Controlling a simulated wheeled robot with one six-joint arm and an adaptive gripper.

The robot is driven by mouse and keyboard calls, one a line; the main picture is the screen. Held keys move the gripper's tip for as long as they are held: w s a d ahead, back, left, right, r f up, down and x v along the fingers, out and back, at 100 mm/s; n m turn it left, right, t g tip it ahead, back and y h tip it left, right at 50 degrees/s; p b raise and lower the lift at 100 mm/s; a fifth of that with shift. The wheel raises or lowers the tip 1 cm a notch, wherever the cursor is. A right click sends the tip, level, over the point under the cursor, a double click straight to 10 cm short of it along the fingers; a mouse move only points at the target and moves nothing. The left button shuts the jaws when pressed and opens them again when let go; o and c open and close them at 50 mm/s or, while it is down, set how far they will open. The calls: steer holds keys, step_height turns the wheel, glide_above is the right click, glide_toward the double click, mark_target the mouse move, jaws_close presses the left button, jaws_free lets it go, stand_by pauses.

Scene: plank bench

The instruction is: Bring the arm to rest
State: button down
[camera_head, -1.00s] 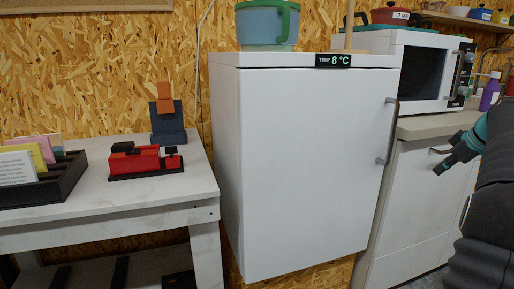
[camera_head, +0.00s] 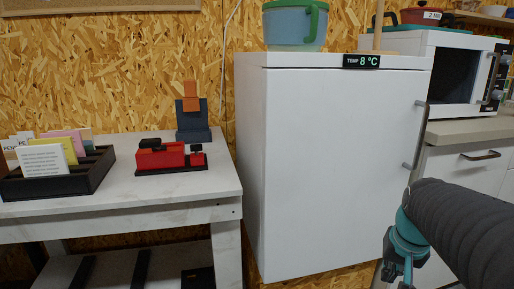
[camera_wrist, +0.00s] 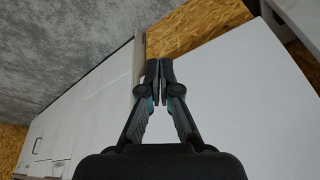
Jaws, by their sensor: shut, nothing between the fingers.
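My gripper (camera_wrist: 159,68) is shut and empty in the wrist view, its two fingers together. In the head view my arm comes in from the lower right in a dark grey sleeve. A teal wrist part shows in front of the fridge's lower right corner, and the fingertips are cut off or too unclear there. The white fridge (camera_head: 330,150) stands closed in the middle, its display reading 8 °C. In the wrist view a white panel (camera_wrist: 235,100) lies beyond the fingers, apart from them as far as I can tell.
A white table (camera_head: 110,215) at the left bears a black card rack (camera_head: 95,175), a red-and-black device (camera_head: 165,157) and a dark blue stand (camera_head: 192,125). An open microwave (camera_head: 455,75) stands on the right counter.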

steer(key=s+a+n+t, duration=0.2)
steer(key=s+a+n, duration=0.2)
steer(key=s+a, duration=0.6)
steer(key=a, duration=0.3)
steer(key=shift+s+a+n+y, duration=0.2)
steer(key=shift+n+y, duration=0.2)
stand_by(0.6)
